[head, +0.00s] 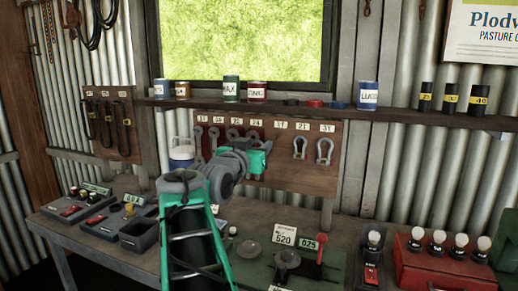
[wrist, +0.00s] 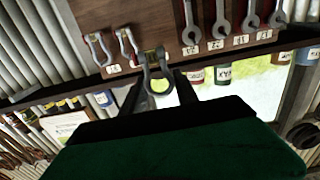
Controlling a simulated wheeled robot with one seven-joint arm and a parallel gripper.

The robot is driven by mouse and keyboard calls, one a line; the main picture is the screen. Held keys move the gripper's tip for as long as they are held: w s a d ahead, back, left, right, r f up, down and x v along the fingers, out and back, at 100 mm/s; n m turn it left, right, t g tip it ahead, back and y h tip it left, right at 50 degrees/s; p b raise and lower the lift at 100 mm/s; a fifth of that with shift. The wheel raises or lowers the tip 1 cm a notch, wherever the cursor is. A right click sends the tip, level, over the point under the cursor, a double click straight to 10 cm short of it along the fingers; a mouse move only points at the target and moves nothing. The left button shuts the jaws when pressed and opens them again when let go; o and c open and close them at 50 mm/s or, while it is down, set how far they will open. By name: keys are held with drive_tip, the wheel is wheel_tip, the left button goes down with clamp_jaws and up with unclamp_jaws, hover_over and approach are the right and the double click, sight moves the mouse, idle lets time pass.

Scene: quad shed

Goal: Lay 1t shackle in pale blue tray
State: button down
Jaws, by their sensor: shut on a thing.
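My gripper (wrist: 158,92) is shut on a grey shackle (wrist: 157,84), which sits between its two dark fingers in the wrist view. The shackle is close in front of the wooden tool board (wrist: 164,30); whether it still touches its peg I cannot tell. In the head view my green gripper (head: 259,160) is at the board, below the 1T label (head: 281,125), and hides the held shackle. The larger 2T shackle (head: 301,147) and 3T shackle (head: 324,150) hang to its right. I cannot make out a pale blue tray in either view.
Spanners (head: 213,138) hang left of my gripper. A red lever (head: 320,249) and a red lamp box (head: 443,270) stand at right. A shelf (head: 290,108) runs above.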

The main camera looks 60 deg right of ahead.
drive_tip(key=s+a+b, duration=0.1)
drive_tip(key=a+b, duration=0.2)
drive_tip(key=a, duration=0.4)
drive_tip(key=shift+a+b, duration=0.25)
drive_tip(key=shift+b, duration=0.05)
drive_tip(key=shift+s+r, duration=0.1)
idle(0.4)
